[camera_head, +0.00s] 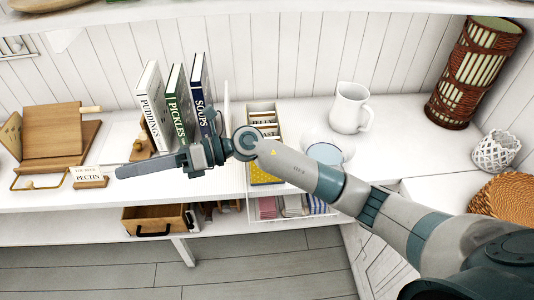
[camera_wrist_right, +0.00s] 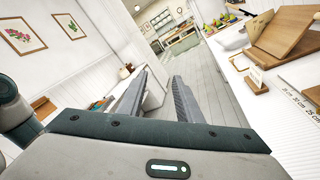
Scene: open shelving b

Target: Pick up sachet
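Small packets that look like sachets stand in a white tray (camera_head: 290,219) below the counter edge in the head view: pink ones (camera_head: 267,207) at left, pale ones (camera_head: 292,205) in the middle and blue-striped ones (camera_head: 316,204) at right. Which one is the task's sachet I cannot tell. My right gripper (camera_head: 120,172) reaches left across the counter front, well left of and above the tray. In the right wrist view its two fingers (camera_wrist_right: 160,76) are apart with nothing between them. My left gripper is not in view.
Books (camera_head: 153,108) stand upright behind my right gripper. A wooden stand (camera_head: 52,130) and a "PECTIN" card (camera_head: 88,177) are at left. An open wooden drawer (camera_head: 155,221) hangs below. A white pitcher (camera_head: 349,108) stands right. My right forearm crosses the counter, partly hiding a yellow box (camera_head: 262,177).

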